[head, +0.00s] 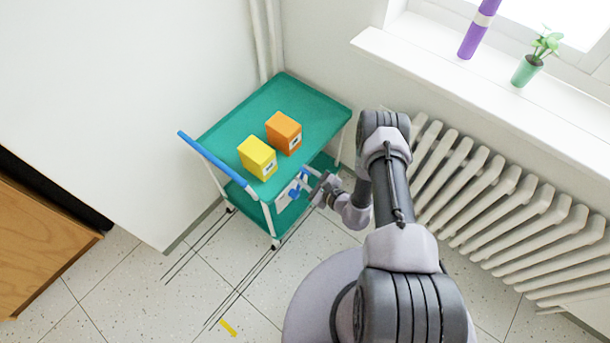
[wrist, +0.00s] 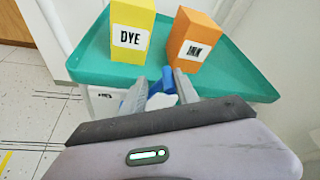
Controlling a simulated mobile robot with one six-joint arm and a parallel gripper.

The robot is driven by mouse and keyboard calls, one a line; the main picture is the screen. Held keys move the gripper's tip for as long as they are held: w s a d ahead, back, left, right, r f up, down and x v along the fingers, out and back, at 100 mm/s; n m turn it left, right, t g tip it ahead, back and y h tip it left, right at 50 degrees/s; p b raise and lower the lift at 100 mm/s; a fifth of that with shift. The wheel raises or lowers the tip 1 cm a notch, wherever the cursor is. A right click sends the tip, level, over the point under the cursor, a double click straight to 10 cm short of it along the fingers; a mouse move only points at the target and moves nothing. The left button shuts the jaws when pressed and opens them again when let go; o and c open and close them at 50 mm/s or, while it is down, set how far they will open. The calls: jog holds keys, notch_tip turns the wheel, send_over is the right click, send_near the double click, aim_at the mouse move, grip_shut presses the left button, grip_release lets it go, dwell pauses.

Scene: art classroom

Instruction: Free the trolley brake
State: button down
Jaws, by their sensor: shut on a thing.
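The green trolley (head: 318,98) stands against the wall with a blue push handle (head: 216,163) at its left end. A white panel (head: 283,199) with blue parts is on its near side; it also shows partly in the wrist view (wrist: 104,103). My gripper (head: 307,183) is at this panel, below the top tray's edge. In the wrist view my gripper (wrist: 160,88) is shut on the blue brake lever (wrist: 168,83). The fingers and my wrist hide much of the lever, so its exact setting cannot be told.
A yellow DYE box (head: 257,158) and an orange INK box (head: 283,133) stand on the top tray. A radiator (head: 500,215) and windowsill (head: 440,65) are on the right. A wooden cabinet (head: 35,240) is at left. Dark lines and a yellow mark (head: 228,328) lie on open floor.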

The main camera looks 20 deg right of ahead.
jog(key=shift+s+f, duration=0.15)
jog(key=shift+f, duration=0.1)
dwell(0.3)
jog(key=c, duration=1.1)
grip_release()
jog(key=shift+d, duration=0.1)
jog(key=o, duration=0.3)
jog(key=shift+o, duration=0.2)
jog(key=shift+r, duration=0.15)
jog(key=p+v, duration=0.4)
jog(key=v, duration=1.3)
jog(key=shift+p, duration=0.4)
jog(key=shift+s, duration=0.15)
jog(key=shift+c, duration=0.2)
